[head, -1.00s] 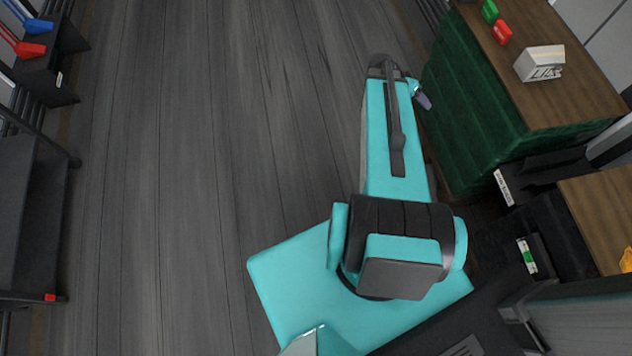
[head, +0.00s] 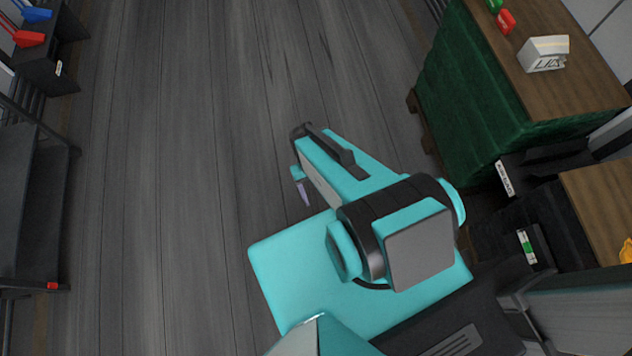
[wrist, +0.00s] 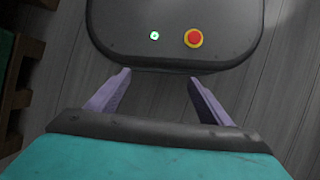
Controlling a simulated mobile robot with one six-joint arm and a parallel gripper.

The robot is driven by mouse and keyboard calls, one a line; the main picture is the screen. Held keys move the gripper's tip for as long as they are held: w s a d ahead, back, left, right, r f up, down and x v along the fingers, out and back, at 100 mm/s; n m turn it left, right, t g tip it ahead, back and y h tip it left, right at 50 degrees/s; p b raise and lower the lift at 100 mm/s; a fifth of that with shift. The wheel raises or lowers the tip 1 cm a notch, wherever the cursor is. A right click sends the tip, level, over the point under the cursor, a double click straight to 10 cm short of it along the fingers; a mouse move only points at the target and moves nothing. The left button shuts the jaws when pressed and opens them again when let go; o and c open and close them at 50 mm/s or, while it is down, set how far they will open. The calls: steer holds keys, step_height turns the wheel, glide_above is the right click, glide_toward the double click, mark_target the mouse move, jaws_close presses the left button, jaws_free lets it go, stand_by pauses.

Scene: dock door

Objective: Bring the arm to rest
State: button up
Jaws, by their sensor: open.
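My arm is folded over my teal base in the head view, with its elbow reaching up and left. My gripper (head: 304,192) hangs from the arm's far end, beside the base's upper left edge, with only a small purple finger part showing. In the wrist view my gripper (wrist: 157,98) shows two purple fingers spread wide apart. Nothing is between them. Beyond them is the dark end of my own base, with a red button and a small green light.
A green-sided bench (head: 480,100) with a wooden top stands at upper right, bearing a white box (head: 545,54) and a red item (head: 506,20). A dark rack (head: 40,200) stands at far left. The grey plank floor (head: 190,150) between them is clear.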

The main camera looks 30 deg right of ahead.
steer(key=shift+s+a+f+n+g, duration=0.15)
steer(key=shift+s+a+n, duration=0.1)
steer(key=shift+s+a, duration=0.4)
steer(key=shift+s+a+f+n+g, duration=0.15)
steer(key=shift+s+a+n, duration=0.1)
steer(key=shift+s+a, duration=0.4)
steer(key=shift+w, duration=0.1)
